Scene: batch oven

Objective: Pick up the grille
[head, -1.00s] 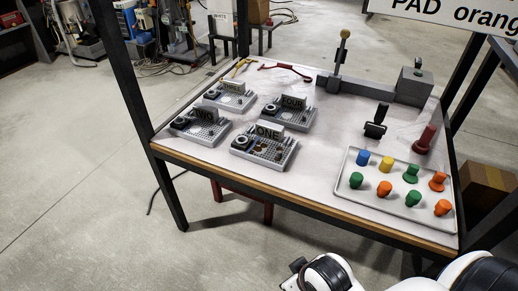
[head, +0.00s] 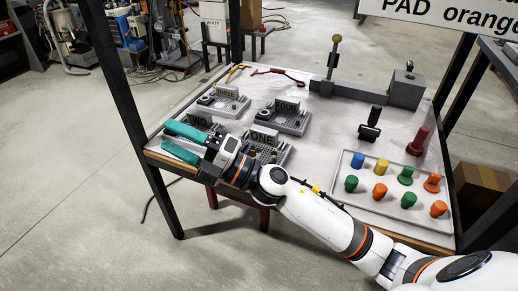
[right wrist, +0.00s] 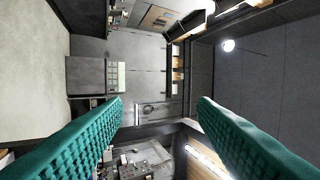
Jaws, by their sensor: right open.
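My right gripper (head: 168,136) is open and empty. Its two teal fingers point left over the table's left front corner, in front of plate TWO. They also show wide apart in the right wrist view (right wrist: 160,106). I cannot tell which thing is the grille. Several grey perforated plates with number cards stand on the table: THREE (head: 232,108), FOUR (head: 292,124), TWO (head: 221,128) and ONE (head: 281,157). My gripper partly hides TWO and ONE. My left gripper is not in view.
A white tray (head: 345,193) with coloured pegs lies at the right front. A black-handled tool (head: 371,122), a dark red piece (head: 418,140) and a grey lever fixture (head: 353,91) stand behind it. Dark posts frame the table.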

